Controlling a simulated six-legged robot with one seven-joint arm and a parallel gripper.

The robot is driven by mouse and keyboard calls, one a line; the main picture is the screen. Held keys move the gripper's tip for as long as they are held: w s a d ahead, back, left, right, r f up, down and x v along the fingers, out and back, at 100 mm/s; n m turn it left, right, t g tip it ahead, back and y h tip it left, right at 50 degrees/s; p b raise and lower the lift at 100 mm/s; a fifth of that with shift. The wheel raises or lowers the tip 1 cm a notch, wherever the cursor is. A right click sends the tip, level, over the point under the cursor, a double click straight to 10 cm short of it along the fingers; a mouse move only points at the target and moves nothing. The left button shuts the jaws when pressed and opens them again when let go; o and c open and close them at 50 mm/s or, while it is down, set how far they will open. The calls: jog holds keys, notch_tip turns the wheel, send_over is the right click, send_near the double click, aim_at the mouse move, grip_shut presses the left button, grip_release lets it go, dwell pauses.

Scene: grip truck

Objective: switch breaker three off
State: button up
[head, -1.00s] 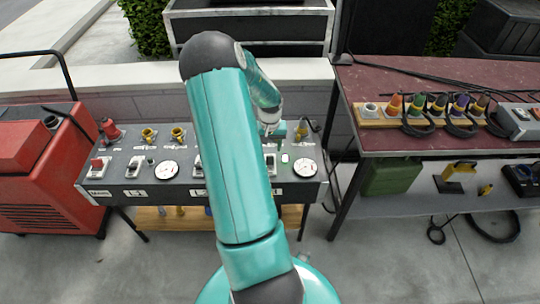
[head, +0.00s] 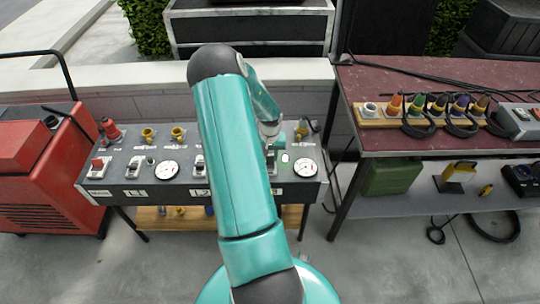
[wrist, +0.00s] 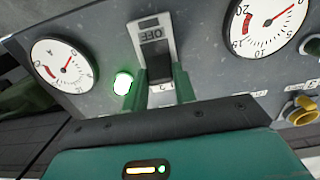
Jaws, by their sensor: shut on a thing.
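The breaker panel (head: 135,182) is a dark grey box on legs with gauges and switches. The rightmost breaker, beside a lit lamp (head: 284,158), is mostly hidden by my arm in the head view. In the wrist view, that breaker (wrist: 150,30) has a pale frame with "OFF" lettering showing and a dark lever (wrist: 159,68). My gripper (wrist: 158,92) has its two green fingers on either side of the lever, shut on it. In the head view my gripper (head: 272,150) is over the panel, partly behind my arm. The lamp (wrist: 123,83) glows white-green.
A gauge (head: 305,167) sits right of the lamp, and another gauge (head: 167,169) further left. A red generator (head: 45,165) stands left. A table with coloured connectors (head: 437,104) stands right. Yellow connectors (head: 178,134) stand along the panel's back.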

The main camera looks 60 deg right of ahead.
aim_at(270, 162)
jog(key=shift+a+r+h, duration=0.1)
jog(key=shift+h, duration=0.2)
jog(key=shift+s+a+t+h, duration=0.25)
jog(key=shift+t+h, duration=0.15)
jog(key=shift+h, duration=0.1)
jog(key=shift+s+a+t+h, duration=0.15)
jog(key=shift+a+t+h, duration=0.15)
jog(key=shift+h, duration=0.35)
jog(key=shift+s+a+t+h, duration=0.2)
jog(key=shift+t+h, duration=0.2)
jog(key=shift+h, duration=0.25)
jog(key=h, duration=0.1)
jog(key=a+t+h, duration=0.1)
jog(key=h, duration=0.1)
jog(key=shift+s+a+f+t+h, duration=0.2)
jog(key=shift+a+f+t+h, duration=0.1)
jog(key=shift+a+t, duration=0.1)
jog(key=shift+s+a+f+t+h, duration=0.15)
jog(key=shift+t+h, duration=0.1)
jog(key=shift+h, duration=0.3)
jog(key=shift+s+a+f+t+h, duration=0.15)
jog(key=shift+t+h, duration=0.1)
jog(key=shift+h, duration=0.3)
jog(key=shift+w+r, duration=0.1)
jog(key=o, duration=1)
